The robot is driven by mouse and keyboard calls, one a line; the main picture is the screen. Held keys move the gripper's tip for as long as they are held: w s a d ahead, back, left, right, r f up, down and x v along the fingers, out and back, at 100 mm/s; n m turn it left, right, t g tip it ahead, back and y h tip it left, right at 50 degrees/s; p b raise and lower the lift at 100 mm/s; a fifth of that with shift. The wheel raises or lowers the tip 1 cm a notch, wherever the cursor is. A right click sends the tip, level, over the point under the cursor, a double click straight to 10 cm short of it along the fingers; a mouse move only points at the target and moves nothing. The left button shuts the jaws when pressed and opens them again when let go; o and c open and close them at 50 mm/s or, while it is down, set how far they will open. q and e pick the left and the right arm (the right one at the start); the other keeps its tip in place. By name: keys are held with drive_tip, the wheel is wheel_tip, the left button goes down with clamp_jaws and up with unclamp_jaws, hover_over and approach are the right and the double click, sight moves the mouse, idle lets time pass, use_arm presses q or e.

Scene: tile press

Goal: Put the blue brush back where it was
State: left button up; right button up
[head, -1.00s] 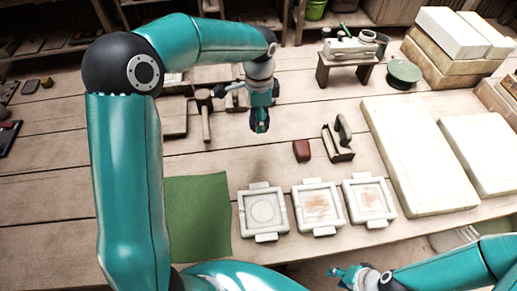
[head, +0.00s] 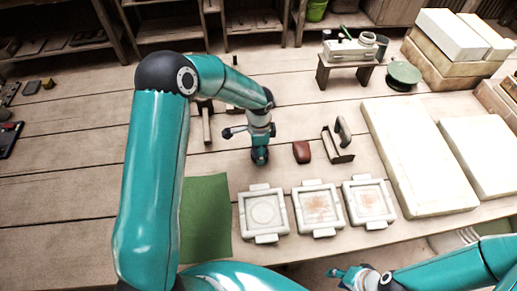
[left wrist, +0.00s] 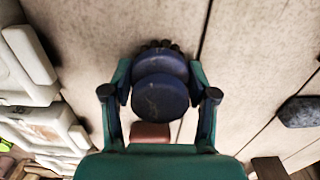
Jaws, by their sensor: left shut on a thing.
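My left gripper (head: 260,157) is over the bench, behind the leftmost white tile frame (head: 263,211). In the left wrist view, its two fingers (left wrist: 160,100) are shut on the blue brush (left wrist: 160,92), a dark blue round body with brown bristles showing at its far edge. In the head view the brush is mostly hidden by the gripper. I cannot tell whether it touches the bench. My right gripper (head: 345,275) is low at the front, away from the brush; its finger opening is too small to judge.
Two more tile frames (head: 318,208) (head: 369,202) stand to the right. A green mat (head: 206,215) lies left, a mallet (head: 206,125) behind. White slabs (head: 420,155) fill the right.

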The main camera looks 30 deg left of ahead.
use_arm(q)
drive_tip(key=shift+r, duration=0.1)
drive_tip(key=o, duration=1)
wheel_tip(320, 180, up, 12)
drive_tip(key=shift+b, duration=0.45)
